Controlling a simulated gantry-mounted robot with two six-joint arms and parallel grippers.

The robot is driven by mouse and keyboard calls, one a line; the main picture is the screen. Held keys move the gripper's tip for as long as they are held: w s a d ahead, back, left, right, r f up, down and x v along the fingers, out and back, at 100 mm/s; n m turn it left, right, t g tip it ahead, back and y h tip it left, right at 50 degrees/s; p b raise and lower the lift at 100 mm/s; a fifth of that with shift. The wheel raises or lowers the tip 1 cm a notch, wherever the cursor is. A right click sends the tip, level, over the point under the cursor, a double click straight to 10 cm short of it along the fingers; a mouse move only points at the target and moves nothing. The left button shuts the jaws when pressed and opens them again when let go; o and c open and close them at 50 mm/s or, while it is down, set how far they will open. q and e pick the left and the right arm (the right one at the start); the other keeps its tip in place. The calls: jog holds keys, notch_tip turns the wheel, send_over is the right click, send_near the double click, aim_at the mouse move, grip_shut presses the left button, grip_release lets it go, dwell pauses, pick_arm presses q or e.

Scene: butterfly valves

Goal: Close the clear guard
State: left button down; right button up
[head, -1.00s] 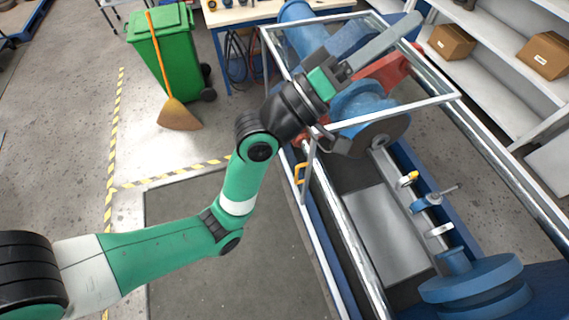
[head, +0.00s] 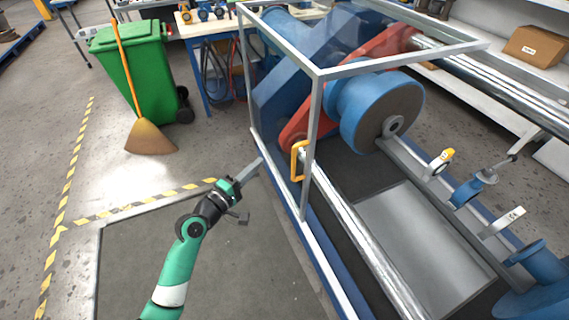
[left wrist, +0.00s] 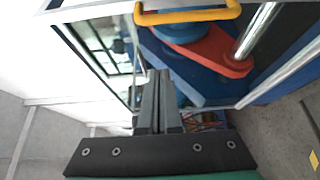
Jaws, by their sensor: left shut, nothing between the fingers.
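The clear guard (head: 313,130) is a grey-framed box with clear panels. In the head view it stands over the blue machine housing and the red arm (head: 390,42), its front post reaching down near the blue base rail. A yellow handle (head: 296,161) is on its near side; the handle also shows at the top of the left wrist view (left wrist: 188,15). My left gripper (head: 258,163) is shut and empty, left of the guard and apart from the handle. Its fingers also show in the left wrist view (left wrist: 158,75). My right gripper is not in view.
A blue wheel (head: 375,108) sits on the machine by the guard's right side. A green bin (head: 130,70) and a broom (head: 150,137) stand at the back left. Shelves with a cardboard box (head: 535,47) are at the right. The floor left of the machine is clear.

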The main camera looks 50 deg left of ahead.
pick_arm(q)
jog(key=w+d+b, duration=0.1)
jog(key=w+b, duration=0.2)
jog(key=w, duration=0.6)
jog(key=shift+w+d+r, duration=0.15)
jog(key=shift+w+d, duration=0.05)
jog(key=shift+d, duration=0.15)
